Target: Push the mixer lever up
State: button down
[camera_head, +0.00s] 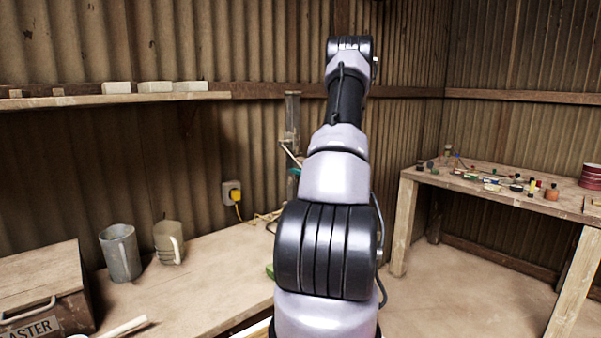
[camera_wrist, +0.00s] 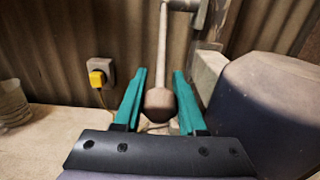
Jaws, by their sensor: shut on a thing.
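The mixer lever (camera_wrist: 162,55) shows in the wrist view as a thin rod hanging from a pivot at the top, with a round brown knob (camera_wrist: 158,103) at its lower end. My gripper (camera_wrist: 159,75) has its two teal fingers on either side of the knob and is shut on it. In the head view the mixer's upright post (camera_head: 292,112) stands by the back wall, with part of the lever (camera_head: 290,154) slanting beside it. My arm hides most of the mixer and nearly all of my gripper there.
A large dark rounded body (camera_wrist: 268,112) lies close right of my gripper. A yellow plug (camera_head: 234,193) is in the wall. Two mugs (camera_head: 120,253) and a plaster box (camera_head: 40,290) stand left on the bench. A side table (camera_head: 420,176) with small items is at right.

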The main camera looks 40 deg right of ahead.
dwell(0.3)
jog(key=shift+s+r+g, duration=0.4)
jog(key=shift+r+g, duration=0.2)
jog(key=shift+r, duration=0.1)
jog(key=r+g, duration=0.2)
jog(key=s+r+g, duration=0.1)
jog(key=r+g, duration=0.1)
jog(key=r, duration=0.1)
jog(key=r+g, duration=0.1)
jog(key=r, duration=0.1)
jog(key=shift+s+d+r+g, duration=0.15)
jog(key=shift+s+r+g, duration=0.1)
jog(key=shift+s+g, duration=0.15)
jog(key=w+r+g, duration=0.4)
jog(key=r+g, duration=0.2)
jog(key=r, duration=0.4)
jog(key=shift+w+r+h, duration=0.15)
jog(key=shift+w+h, duration=0.05)
jog(key=shift+h, duration=0.2)
jog(key=c, duration=0.5)
grip_release()
